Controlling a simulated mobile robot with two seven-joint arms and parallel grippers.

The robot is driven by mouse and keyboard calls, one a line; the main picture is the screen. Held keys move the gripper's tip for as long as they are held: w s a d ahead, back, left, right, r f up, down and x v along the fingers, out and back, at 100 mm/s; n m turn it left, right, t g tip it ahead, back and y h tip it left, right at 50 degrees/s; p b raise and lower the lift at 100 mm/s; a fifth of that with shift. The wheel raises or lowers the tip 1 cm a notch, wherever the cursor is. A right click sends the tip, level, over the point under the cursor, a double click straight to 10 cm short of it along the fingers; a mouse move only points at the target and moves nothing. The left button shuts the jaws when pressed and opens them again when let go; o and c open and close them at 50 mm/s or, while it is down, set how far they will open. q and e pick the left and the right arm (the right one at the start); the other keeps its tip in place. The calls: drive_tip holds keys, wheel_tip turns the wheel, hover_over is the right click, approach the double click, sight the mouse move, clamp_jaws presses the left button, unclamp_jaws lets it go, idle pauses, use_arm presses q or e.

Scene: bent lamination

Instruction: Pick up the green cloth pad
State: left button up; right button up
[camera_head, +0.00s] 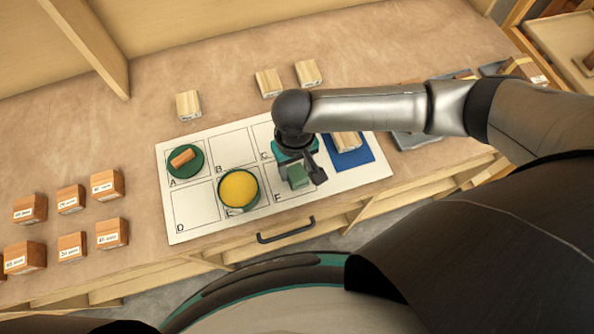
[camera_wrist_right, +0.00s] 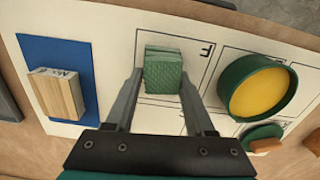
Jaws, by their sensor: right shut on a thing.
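The green cloth pad (camera_head: 298,177) is a small textured block over the cell marked F of the white lettered sheet (camera_head: 184,224). My right gripper (camera_head: 304,167) reaches down to it from above. In the right wrist view the pad (camera_wrist_right: 163,70) sits between the two fingertips of the right gripper (camera_wrist_right: 161,88), which is shut on it. I cannot tell whether the pad touches the sheet. My left gripper is not in view.
A green-rimmed yellow round dish (camera_head: 239,189) stands close left of the pad. A green disc (camera_head: 184,169) bears a wooden-topped brush or block (camera_head: 182,158). A wood block (camera_head: 347,141) lies on a blue mat (camera_head: 352,160) at right. Labelled wood blocks (camera_head: 72,198) stand at left.

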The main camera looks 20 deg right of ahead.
sight(295, 168)
wheel_tip(295, 168, up, 20)
drive_tip(key=p, duration=0.3)
idle(0.3)
drive_tip(key=o, duration=0.7)
drive_tip(key=c, duration=0.6)
